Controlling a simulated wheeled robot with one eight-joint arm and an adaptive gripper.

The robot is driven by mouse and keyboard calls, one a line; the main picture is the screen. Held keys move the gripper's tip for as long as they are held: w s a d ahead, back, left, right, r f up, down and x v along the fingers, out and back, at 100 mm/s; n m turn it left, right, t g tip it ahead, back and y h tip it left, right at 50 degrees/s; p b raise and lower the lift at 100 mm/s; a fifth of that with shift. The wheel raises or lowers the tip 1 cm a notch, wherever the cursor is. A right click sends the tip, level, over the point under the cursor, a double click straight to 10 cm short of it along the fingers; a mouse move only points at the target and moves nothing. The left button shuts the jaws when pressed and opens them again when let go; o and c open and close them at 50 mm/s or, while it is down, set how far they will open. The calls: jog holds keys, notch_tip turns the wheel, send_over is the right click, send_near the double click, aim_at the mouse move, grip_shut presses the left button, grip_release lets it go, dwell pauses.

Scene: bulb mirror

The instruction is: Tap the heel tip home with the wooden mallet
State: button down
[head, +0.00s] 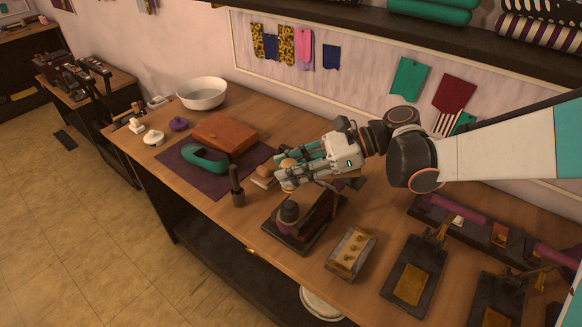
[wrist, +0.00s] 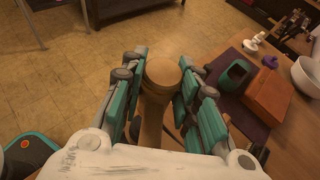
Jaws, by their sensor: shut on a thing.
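My gripper (head: 288,175) is shut on a wooden mallet (wrist: 163,75). In the wrist view the mallet's pale round end and shaft stand between the teal fingers. In the head view only small wooden parts of it show around the fingers. Below my gripper, a dark rounded upright piece (head: 289,211) stands beside a brown block-like form (head: 321,213) on a dark base. The mallet is above this piece, and a gap shows between them. I cannot make out the heel tip itself.
A dark upright tool (head: 237,187) stands left of my gripper. A purple mat (head: 197,183) bears a teal loop-shaped item (head: 205,161) and a brown leather case (head: 226,133). A white bowl (head: 202,93) is behind. A brass-studded block (head: 351,252) and dark presses (head: 413,282) lie right.

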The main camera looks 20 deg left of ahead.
aim_at(291, 189)
notch_tip(291, 189, down, 7)
jog(key=b, duration=0.5)
jog(key=shift+r, duration=0.2)
notch_tip(291, 189, up, 6)
jog(key=p, duration=0.4)
jog(key=shift+f, duration=0.1)
notch_tip(291, 189, up, 4)
jog(key=p, duration=0.4)
jog(key=shift+f+p, duration=0.15)
jog(key=shift+p, duration=0.25)
jog(key=shift+f, duration=0.15)
jog(key=shift+f+b, duration=1.3)
jog(key=shift+f, duration=0.15)
